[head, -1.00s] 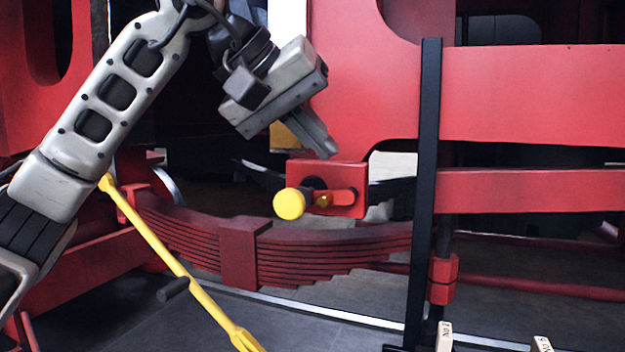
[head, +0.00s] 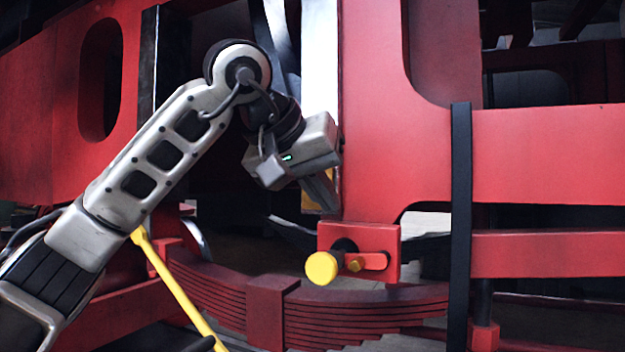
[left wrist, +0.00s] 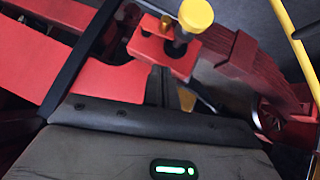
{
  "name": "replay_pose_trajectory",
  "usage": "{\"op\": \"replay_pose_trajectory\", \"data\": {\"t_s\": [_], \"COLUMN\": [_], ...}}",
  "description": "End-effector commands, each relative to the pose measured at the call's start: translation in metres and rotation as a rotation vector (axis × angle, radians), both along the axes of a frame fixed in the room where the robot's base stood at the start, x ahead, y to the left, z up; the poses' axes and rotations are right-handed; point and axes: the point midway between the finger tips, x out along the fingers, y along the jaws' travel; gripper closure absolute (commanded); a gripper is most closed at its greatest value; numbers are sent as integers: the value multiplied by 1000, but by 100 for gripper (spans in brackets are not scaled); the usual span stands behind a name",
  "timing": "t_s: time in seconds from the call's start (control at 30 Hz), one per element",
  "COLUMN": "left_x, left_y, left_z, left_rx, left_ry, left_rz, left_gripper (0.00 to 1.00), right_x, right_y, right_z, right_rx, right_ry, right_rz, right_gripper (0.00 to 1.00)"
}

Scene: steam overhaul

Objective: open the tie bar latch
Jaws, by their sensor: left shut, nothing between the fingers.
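The latch is a red block (head: 390,240) on the red frame, with a short red lever (head: 375,261) lying level on its front and a brass bolt (head: 354,265). A round yellow knob (head: 321,268) sticks out at the block's left. My left gripper (head: 325,203) is shut and empty, just above the block and apart from the knob. In the left wrist view the block (left wrist: 150,46) and the yellow knob (left wrist: 196,15) show beyond the gripper body. My right gripper is not in view.
A red leaf spring (head: 272,305) runs below the latch. An upright black bar (head: 461,220) stands to the right. A yellow bar (head: 175,285) slants at the lower left. Red frame plates (head: 550,150) fill the right. Open space lies in front of the knob.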

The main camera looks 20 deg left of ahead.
Motion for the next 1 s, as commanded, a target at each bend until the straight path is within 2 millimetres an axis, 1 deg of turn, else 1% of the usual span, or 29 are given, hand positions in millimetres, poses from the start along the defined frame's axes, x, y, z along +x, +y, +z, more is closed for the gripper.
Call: {"op": "replay_pose_trajectory", "data": {"t_s": [0.03,0.2,0.3,0.4,0.53,0.87,0.93,1.0], "left_x": [8,32,30,30,29,29,30,30], "left_y": [-3,-11,-15,-17,-20,-20,-19,-18], "left_z": [-9,-32,-49,-59,-66,-68,-70,-77], "left_rx": [0,0,1,0,-1,-1,-21,-90], "left_ry": [6,4,1,2,1,1,2,5], "left_rz": [-2,-1,-3,-2,-1,0,0,1], "left_gripper": [100,100,100,100,100,100,100,100], "right_x": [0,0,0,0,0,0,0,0], "right_y": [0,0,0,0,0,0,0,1], "right_z": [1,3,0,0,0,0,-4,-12], "right_rx": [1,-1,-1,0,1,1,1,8], "right_ry": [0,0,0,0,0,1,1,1], "right_rz": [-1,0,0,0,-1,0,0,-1], "right_gripper": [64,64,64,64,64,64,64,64]}}
